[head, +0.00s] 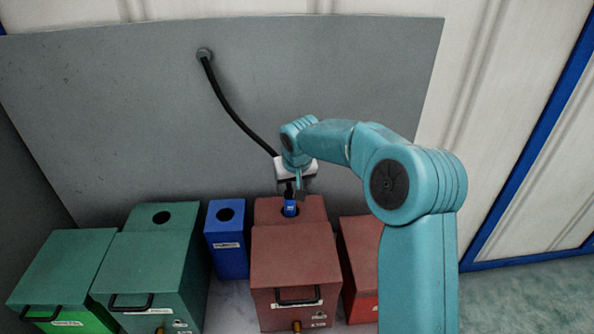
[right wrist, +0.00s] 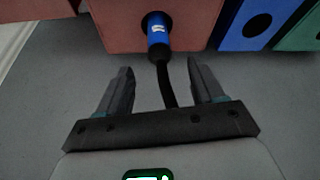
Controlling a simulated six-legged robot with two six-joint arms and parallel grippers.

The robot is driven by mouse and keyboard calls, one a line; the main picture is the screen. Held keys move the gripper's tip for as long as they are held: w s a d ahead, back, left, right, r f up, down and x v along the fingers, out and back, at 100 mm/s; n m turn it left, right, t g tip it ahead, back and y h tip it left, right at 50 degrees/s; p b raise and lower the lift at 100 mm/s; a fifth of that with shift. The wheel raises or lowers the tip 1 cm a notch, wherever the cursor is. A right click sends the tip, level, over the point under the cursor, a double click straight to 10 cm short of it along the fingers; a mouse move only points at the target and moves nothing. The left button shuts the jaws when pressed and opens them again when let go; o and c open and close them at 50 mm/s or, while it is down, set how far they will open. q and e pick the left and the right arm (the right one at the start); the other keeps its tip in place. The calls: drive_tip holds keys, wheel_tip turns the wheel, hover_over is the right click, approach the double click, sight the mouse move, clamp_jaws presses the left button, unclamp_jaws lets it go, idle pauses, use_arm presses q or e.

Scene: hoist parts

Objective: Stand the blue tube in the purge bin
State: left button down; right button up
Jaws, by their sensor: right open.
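The blue tube (head: 291,208) is the blue end piece of a black hose (head: 236,115) that hangs from the grey back panel. It stands in the round hole in the top of a dark red bin (head: 290,243), its upper part showing above the hole. In the right wrist view the blue tube (right wrist: 158,40) enters the hole, its lower end hidden inside. My right gripper (head: 293,190) is open just above it, and in the wrist view its fingers (right wrist: 160,72) are on either side of the hose, apart from the tube. I cannot read which bin is labelled purge.
A narrow blue bin (head: 228,255) with a hole stands left of the dark red bin. Green bins (head: 150,262) stand farther left. A brighter red box (head: 360,252) is on the right, partly behind my arm. The grey panel (head: 330,80) rises behind.

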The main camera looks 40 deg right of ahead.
sight(290, 198)
drive_tip(key=x, duration=0.9)
drive_tip(key=c, duration=1.2)
drive_tip(key=shift+r+p, duration=4.7)
drive_tip(key=shift+r, duration=2.4)
drive_tip(key=shift+c, duration=0.2)
